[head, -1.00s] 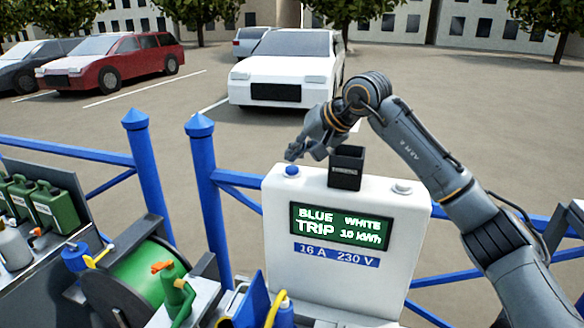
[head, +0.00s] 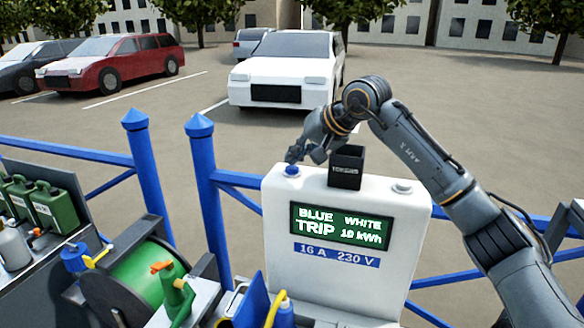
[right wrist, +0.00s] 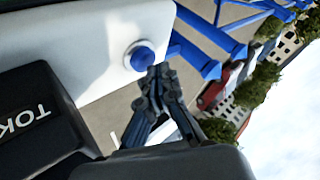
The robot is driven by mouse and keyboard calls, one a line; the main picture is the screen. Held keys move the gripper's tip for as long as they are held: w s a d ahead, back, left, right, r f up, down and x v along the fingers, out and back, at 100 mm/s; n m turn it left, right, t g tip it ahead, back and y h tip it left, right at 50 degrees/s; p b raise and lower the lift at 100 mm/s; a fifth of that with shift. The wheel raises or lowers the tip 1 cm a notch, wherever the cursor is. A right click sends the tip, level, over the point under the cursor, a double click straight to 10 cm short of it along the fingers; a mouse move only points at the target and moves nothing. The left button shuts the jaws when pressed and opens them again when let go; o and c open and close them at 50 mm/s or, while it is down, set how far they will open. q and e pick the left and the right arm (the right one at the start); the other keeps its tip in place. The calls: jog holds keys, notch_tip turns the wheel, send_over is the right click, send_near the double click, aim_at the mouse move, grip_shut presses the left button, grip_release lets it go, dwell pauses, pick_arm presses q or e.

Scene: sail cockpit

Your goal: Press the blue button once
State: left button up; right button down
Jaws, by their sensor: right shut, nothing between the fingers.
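The blue button (head: 292,170) sits on the top left of a white power pedestal (head: 350,276). It also shows as a round blue cap on a pale ring in the right wrist view (right wrist: 141,58). My right gripper (head: 293,154) is shut and empty, with its fingertips just above the button in the head view. In the right wrist view the fingertips (right wrist: 158,74) appear right beside the button's edge; I cannot tell whether they touch it. The pedestal's screen (head: 340,226) reads "BLUE TRIP" and "WHITE 10 kWh". My left gripper is not in view.
A black token box (head: 345,168) stands on the pedestal beside the blue button, under my right arm. A white button (head: 402,187) is at the top right. Blue railings (head: 208,190) stand behind. A green hose reel (head: 140,280) is at the lower left.

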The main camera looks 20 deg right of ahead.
aim_at(295, 169)
jog(key=shift+s+a+f+b, duration=0.15)
jog(key=shift+f+b, duration=0.4)
jog(key=shift+f, duration=0.55)
dwell(0.6)
jog(key=shift+r, duration=0.3)
jog(key=shift+r+p, duration=0.15)
jog(key=shift+p, duration=0.25)
notch_tip(295, 169, up, 6)
jog(key=p, duration=0.4)
jog(key=shift+f, duration=0.2)
jog(key=shift+d, duration=0.2)
jog(key=shift+a, duration=0.1)
